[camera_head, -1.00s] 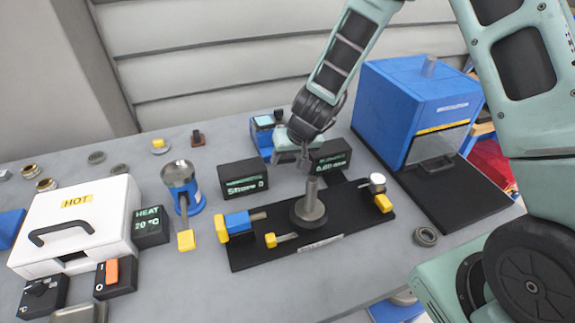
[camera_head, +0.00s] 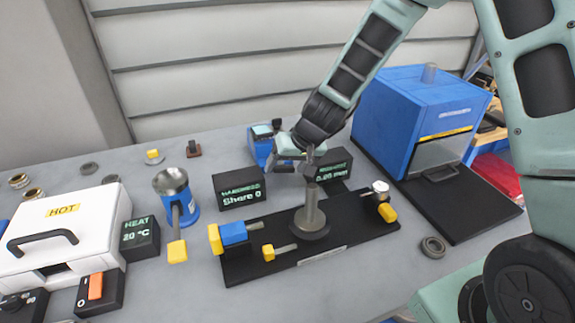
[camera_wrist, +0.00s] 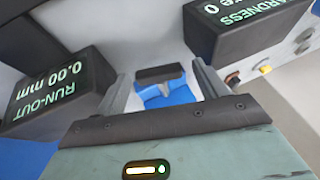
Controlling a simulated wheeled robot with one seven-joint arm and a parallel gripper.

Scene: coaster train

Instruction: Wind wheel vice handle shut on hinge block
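A small blue device (camera_head: 258,152) stands at the back of the bench, partly hidden behind my gripper (camera_head: 284,160). It looks like the vice, but I cannot be sure. In the wrist view my gripper (camera_wrist: 160,88) is open and empty. A blue body (camera_wrist: 165,96) with a grey notched part and a dark bar (camera_wrist: 160,73) shows beyond and between the fingers, apart from them. On the black fixture plate (camera_head: 345,240) sits a blue block (camera_head: 233,233) with a yellow end. I cannot tell a hinge block or the vice handle for certain.
The hardness display (camera_head: 239,188) and run-out display (camera_head: 334,167) flank my gripper closely. An upright grey spindle (camera_head: 311,211) stands just in front. A blue cabinet (camera_head: 415,110) is at right; a funnel-topped blue stand (camera_head: 176,200) and white HOT box (camera_head: 65,235) are at left.

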